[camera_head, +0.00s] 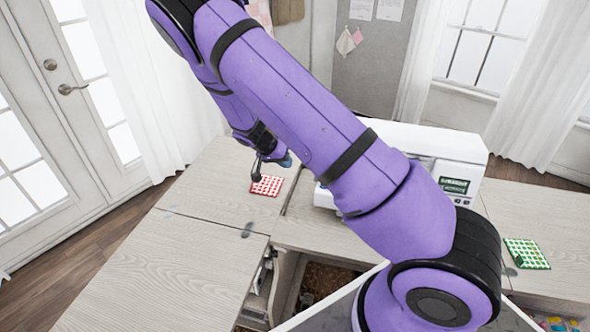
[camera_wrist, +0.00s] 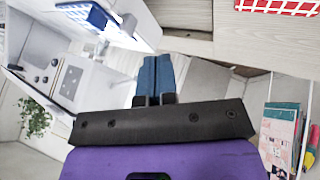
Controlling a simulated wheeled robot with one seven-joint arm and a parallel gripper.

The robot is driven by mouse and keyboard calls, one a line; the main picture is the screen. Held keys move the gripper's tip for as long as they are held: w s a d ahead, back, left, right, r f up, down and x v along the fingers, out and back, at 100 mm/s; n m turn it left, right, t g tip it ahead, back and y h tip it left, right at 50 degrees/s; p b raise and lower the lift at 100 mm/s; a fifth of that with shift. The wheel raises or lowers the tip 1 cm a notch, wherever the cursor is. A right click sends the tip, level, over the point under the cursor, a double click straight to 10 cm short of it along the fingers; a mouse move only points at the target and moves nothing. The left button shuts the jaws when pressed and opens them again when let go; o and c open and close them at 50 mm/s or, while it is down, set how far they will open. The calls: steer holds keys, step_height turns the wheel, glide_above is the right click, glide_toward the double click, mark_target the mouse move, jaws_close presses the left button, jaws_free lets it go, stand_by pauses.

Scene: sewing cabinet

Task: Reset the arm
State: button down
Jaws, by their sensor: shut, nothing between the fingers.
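My purple arm reaches across the head view from the lower right to the upper left and then down. My gripper (camera_head: 272,162) is at its far end, above the sewing cabinet top (camera_head: 205,185), near a red and white patterned cloth square (camera_head: 266,186). In the wrist view the two blue fingers of my gripper (camera_wrist: 156,72) are pressed together with nothing between them. Part of the red patterned square (camera_wrist: 275,6) shows at the top right there.
A white sewing machine (camera_head: 440,150) stands behind my arm and is partly hidden. A green patterned square (camera_head: 526,253) lies on the right top. Open compartments (camera_head: 318,282) lie below the front edge. The left panel (camera_head: 165,270) is clear. Books (camera_wrist: 280,135) show in the wrist view.

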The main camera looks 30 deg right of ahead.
steer(key=shift+v, duration=1.6)
steer(key=s+a+r+n+t+y, duration=0.1)
steer(key=s+r+y, duration=0.1)
steer(key=s+r, duration=0.5)
steer(key=s+r+n+t+y, duration=0.1)
steer(key=s+r+n+y, duration=0.1)
steer(key=r, duration=0.8)
steer(key=s+a+r+n+y, duration=0.1)
steer(key=s+r+y, duration=0.1)
steer(key=s+r, duration=0.5)
steer(key=s+a+r+n+t, duration=0.1)
steer(key=s+r+n+t, duration=0.1)
steer(key=s+r, duration=0.4)
steer(key=s+a+r+n+t+y, duration=0.1)
steer(key=s+r+n, duration=0.3)
steer(key=s, duration=0.9)
step_height(320, 180, up, 2)
steer(key=shift+s+a+r+t, duration=0.2)
steer(key=shift+s+a+t, duration=0.1)
steer(key=shift+t, duration=0.3)
steer(key=shift+w, duration=0.15)
